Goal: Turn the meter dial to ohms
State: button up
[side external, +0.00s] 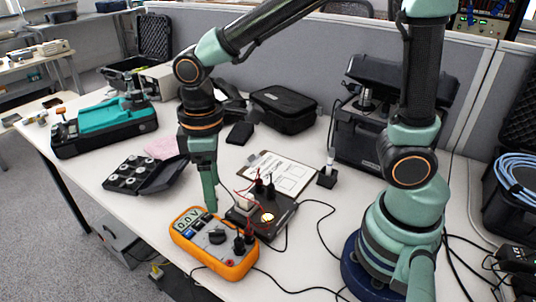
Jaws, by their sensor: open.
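An orange multimeter (228,262) lies on the table at the lower middle of the side external view. Its lit display reads about 0.0 V. Its round black dial (217,236) sits in the middle of its face, and the pointer setting is too small to read. Black plugs (244,240) stand in its right end. My gripper (212,207) points down just behind the meter's upper edge, above and behind the dial and apart from it as far as I can see. Its fingers overlap in this view. It appears to hold nothing.
A black box (283,207) with red wires and a glowing lamp stands close right of the meter. Black cables run over the table around it. A clipboard (285,172) lies behind. An open case with weights (128,178) is at left. Clear table lies between that case and the meter.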

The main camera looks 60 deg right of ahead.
aim_at(220, 230)
notch_tip(220, 230, down, 12)
jog(key=shift+r, duration=0.2)
dwell(0.4)
grip_shut()
